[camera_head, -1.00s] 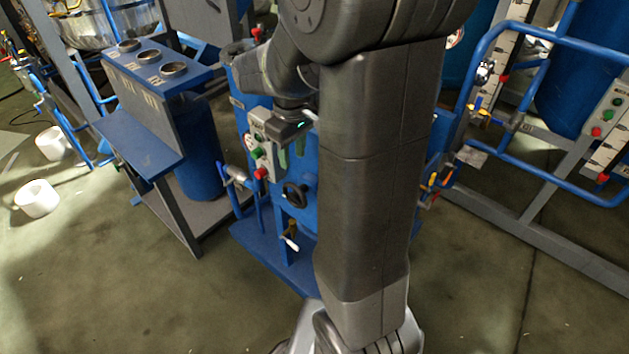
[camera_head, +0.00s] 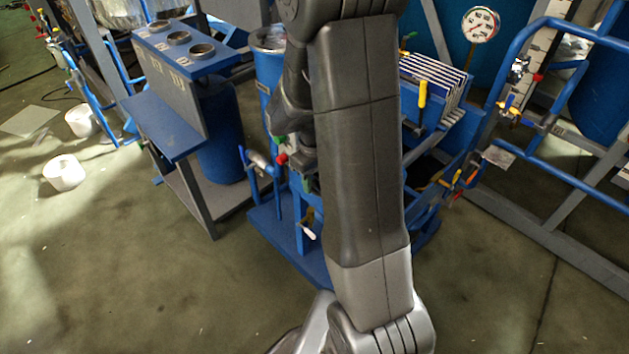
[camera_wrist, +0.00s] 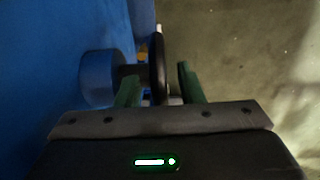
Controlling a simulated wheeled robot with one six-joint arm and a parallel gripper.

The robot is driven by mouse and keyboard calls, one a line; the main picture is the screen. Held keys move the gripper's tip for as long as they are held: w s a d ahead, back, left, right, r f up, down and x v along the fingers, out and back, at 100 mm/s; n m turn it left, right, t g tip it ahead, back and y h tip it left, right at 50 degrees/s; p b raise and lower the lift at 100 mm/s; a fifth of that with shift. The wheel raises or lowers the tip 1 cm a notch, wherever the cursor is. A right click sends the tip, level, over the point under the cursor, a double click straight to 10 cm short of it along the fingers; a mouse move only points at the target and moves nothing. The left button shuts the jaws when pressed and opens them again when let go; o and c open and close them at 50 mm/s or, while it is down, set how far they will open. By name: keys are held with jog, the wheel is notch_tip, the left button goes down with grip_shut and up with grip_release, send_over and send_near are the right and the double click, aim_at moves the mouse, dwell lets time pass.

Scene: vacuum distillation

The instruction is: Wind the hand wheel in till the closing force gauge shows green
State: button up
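The hand wheel (camera_wrist: 158,66) shows in the wrist view as a dark rim seen nearly edge-on. A shaft joins it to a round blue boss (camera_wrist: 97,78) on the blue machine wall at left. My gripper (camera_wrist: 158,88) has its two green fingers apart, one on each side of the rim. Gaps show between fingers and rim, so it is open. In the head view my arm hides the wheel and most of the gripper. A round white dial gauge (camera_head: 480,24) stands at top right of the head view; its reading is too small to tell, and I cannot tell whether it is the closing force gauge.
A blue stand with round holders (camera_head: 178,38) is left of the machine. A blue pipe frame (camera_head: 560,150) and a plate stack (camera_head: 436,88) with a yellow handle are at right. The front floor is clear.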

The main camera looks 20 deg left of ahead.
jog(key=shift+f, duration=0.15)
jog(key=shift+c, duration=0.4)
grip_shut()
jog(key=shift+f+y+b, duration=0.1)
jog(key=shift+y+b, duration=0.4)
jog(key=shift+b, duration=0.25)
jog(key=shift+t, duration=0.3)
jog(key=shift+o, duration=0.4)
grip_release()
notch_tip(320, 180, up, 14)
jog(key=d+p, duration=0.2)
jog(key=shift+s, duration=0.45)
